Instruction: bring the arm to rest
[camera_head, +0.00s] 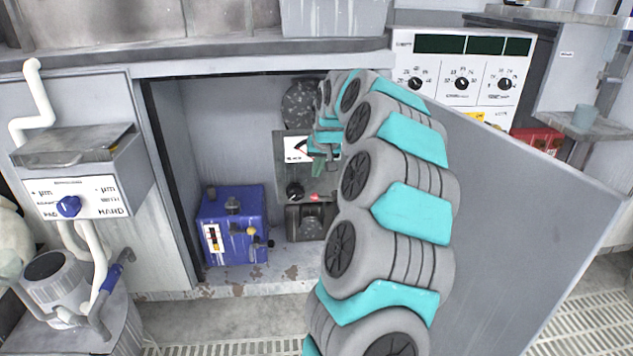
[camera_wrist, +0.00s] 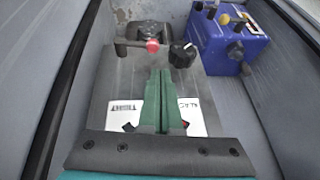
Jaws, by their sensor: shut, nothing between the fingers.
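My arm reaches from the bottom of the head view into an open cabinet (camera_head: 190,120). My gripper (camera_head: 318,168) is inside it, in front of a grey panel box (camera_head: 284,160) with a gauge, a black knob and a red button. In the wrist view my gripper (camera_wrist: 161,72) shows two green fingers shut together and empty. They lie over the face of the panel box (camera_wrist: 110,85), pointing towards its black knob (camera_wrist: 183,54) and red button (camera_wrist: 152,46). I cannot tell whether the fingertips touch the panel. My arm hides part of the cabinet's right side.
A blue box (camera_head: 232,222) with levers stands on the cabinet floor; it also shows in the wrist view (camera_wrist: 228,42). The open grey door (camera_head: 520,220) stands close to my arm on the right. A control unit (camera_head: 75,190) and pipes are at left. A dial panel (camera_head: 462,75) is above.

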